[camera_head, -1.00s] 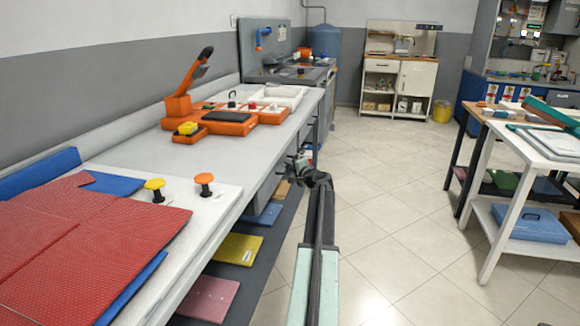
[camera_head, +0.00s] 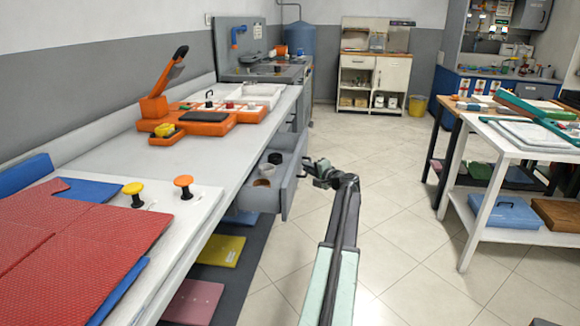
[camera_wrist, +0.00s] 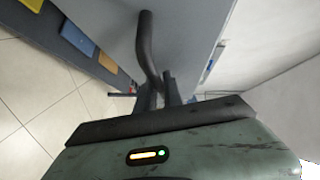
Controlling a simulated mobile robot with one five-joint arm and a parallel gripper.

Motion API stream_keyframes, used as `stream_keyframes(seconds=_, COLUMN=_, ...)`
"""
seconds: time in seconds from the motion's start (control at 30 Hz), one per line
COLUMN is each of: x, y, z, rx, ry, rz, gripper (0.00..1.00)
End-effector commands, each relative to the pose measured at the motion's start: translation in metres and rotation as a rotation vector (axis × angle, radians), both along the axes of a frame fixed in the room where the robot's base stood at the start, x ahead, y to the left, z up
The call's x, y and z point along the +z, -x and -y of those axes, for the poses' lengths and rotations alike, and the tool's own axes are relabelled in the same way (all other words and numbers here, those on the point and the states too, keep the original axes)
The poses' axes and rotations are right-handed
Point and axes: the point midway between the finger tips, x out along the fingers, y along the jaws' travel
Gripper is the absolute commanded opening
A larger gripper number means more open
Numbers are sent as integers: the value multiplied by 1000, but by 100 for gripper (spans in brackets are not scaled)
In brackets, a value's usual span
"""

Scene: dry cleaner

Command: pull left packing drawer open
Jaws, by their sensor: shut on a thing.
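The packing drawer (camera_head: 294,180) is grey and stands well out from under the long workbench, in the middle of the head view. A pale round container and a dark round item sit inside it. My gripper (camera_head: 309,172) is at the outer face of the drawer front. In the wrist view my gripper's dark fingers (camera_wrist: 160,95) are shut on the drawer's dark bar handle (camera_wrist: 147,45), which runs up along the grey drawer front (camera_wrist: 185,35). The grip itself is too small to make out in the head view.
The workbench (camera_head: 215,160) runs along the left, with orange equipment (camera_head: 205,118) and red mats on top. Coloured flat items, one yellow (camera_head: 221,250), lie on the shelf below. A white table (camera_head: 520,150) stands at right. The tiled floor between is clear.

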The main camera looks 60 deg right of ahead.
Motion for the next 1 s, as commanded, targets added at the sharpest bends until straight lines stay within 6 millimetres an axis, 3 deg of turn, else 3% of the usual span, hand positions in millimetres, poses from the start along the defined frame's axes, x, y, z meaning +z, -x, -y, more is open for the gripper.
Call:
stream_keyframes(seconds=0.2, x=0, y=53, z=22, rx=1, ry=0, rz=1, gripper=0)
stream_keyframes(seconds=0.5, x=0, y=112, z=45, rx=4, ry=0, rz=2, gripper=0)
stream_keyframes(seconds=0.73, x=1, y=139, z=56, rx=5, ry=1, rz=2, gripper=0)
stream_keyframes(seconds=1.0, x=1, y=150, z=60, rx=6, ry=2, rz=3, gripper=0)
